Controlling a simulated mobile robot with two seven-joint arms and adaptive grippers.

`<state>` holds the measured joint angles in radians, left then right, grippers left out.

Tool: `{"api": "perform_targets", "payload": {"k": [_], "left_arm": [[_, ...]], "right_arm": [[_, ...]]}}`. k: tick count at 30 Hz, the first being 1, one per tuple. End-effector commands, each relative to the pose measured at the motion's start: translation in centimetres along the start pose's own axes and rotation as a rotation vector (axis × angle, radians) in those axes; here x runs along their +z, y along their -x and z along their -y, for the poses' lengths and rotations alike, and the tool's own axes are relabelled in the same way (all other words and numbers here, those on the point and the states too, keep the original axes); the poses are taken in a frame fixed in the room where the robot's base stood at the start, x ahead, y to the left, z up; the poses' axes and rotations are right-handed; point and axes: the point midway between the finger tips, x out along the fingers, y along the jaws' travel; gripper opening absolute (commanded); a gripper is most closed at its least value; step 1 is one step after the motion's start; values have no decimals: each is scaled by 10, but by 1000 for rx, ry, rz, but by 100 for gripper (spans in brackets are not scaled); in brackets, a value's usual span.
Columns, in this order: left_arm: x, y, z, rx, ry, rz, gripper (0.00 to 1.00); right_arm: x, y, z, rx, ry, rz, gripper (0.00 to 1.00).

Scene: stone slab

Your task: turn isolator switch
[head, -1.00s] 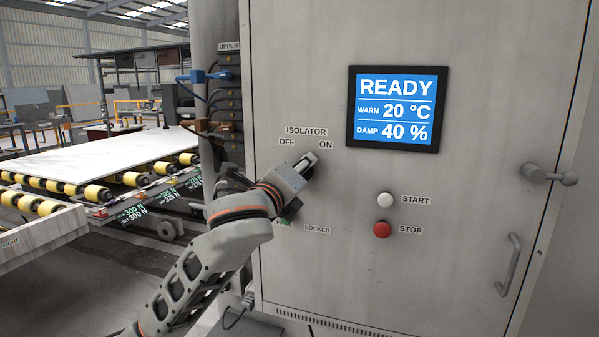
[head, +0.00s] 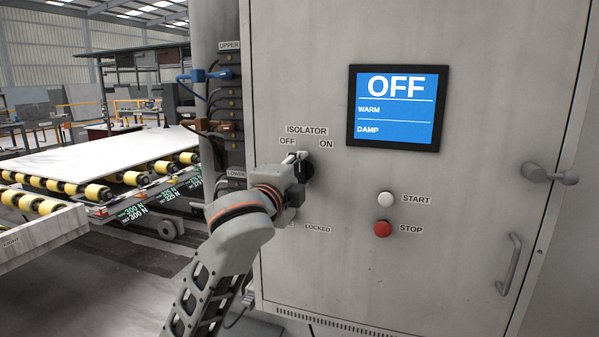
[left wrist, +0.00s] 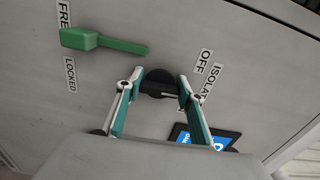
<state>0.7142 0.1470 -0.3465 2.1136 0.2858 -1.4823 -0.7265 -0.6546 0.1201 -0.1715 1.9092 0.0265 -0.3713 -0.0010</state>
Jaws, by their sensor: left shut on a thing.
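The isolator switch is a black round knob on the grey cabinet door, under the OFF and ON labels. In the head view my left gripper (head: 297,157) covers most of it; a dark edge of the isolator switch (head: 309,167) shows beside the fingers. In the left wrist view the isolator switch (left wrist: 159,82) sits between the two fingertips of my left gripper (left wrist: 160,90), which is shut on it. The cabinet screen (head: 397,108) reads OFF, with no values after WARM and DAMP. My right gripper is in neither view.
A green lever (left wrist: 105,42) by the FREE and LOCKED labels is close to the gripper. White START (head: 385,199) and red STOP (head: 382,229) buttons are to the right. Cable plugs (head: 205,76) line the cabinet's left side. A roller conveyor (head: 100,185) bears a pale slab.

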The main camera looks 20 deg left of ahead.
Motion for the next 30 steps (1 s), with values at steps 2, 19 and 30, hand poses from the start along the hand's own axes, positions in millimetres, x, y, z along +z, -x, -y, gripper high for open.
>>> {"api": "perform_targets", "payload": {"k": [2, 19, 30], "left_arm": [[-1, 0, -1, 2, 74, -1, 16], [-1, 0, -3, 1, 542, -1, 16], [-1, 0, -3, 1, 667, 0, 16]], "right_arm": [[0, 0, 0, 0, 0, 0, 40], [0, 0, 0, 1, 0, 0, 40], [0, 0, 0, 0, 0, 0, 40]]}}
